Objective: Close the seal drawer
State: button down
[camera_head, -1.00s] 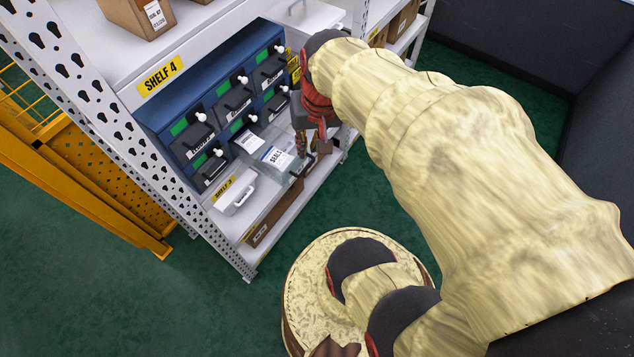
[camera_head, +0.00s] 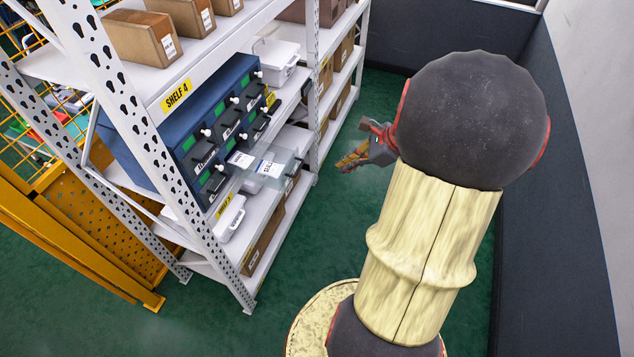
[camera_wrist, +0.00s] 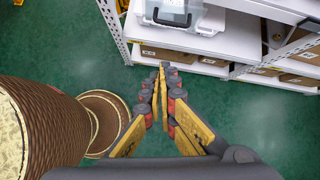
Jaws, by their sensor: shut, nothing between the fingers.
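The seal drawer (camera_head: 268,165) is a clear drawer with white labels, pulled out of the blue drawer cabinet (camera_head: 165,135) in its lower row. It sticks out over the shelf edge. My gripper (camera_head: 345,165) is shut and empty, in the open space to the right of the drawer and clearly apart from it. In the wrist view my gripper (camera_wrist: 160,70) has its yellow fingers together, pointing towards the shelf rack. What looks like the drawer's front (camera_wrist: 172,14) is cut off at the top edge there.
The other cabinet drawers look shut. A white lidded box (camera_head: 228,218) sits on the shelf below, another (camera_head: 275,60) beside the cabinet. A perforated white post (camera_head: 312,90) stands right of the drawer. Green floor (camera_head: 340,215) is free before the rack; a dark wall (camera_head: 575,170) stands right.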

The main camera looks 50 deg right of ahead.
jog(key=w+a+f+m+b, duration=0.2)
jog(key=w+a+f+b, duration=0.1)
jog(key=w+f, duration=0.4)
jog(key=shift+w+a+f, duration=0.3)
jog(key=shift+w+a, duration=0.05)
jog(key=shift+w, duration=1.25)
jog(key=shift+w, duration=0.1)
jog(key=w+a+p, duration=0.1)
jog(key=w+a, duration=0.1)
jog(key=w, duration=0.4)
jog(key=w+a+p, duration=0.1)
jog(key=w+a, duration=0.2)
jog(key=w, duration=0.3)
jog(key=w+a+p, duration=0.1)
jog(key=w+a, duration=0.1)
jog(key=w, duration=0.4)
jog(key=shift+a, duration=0.25)
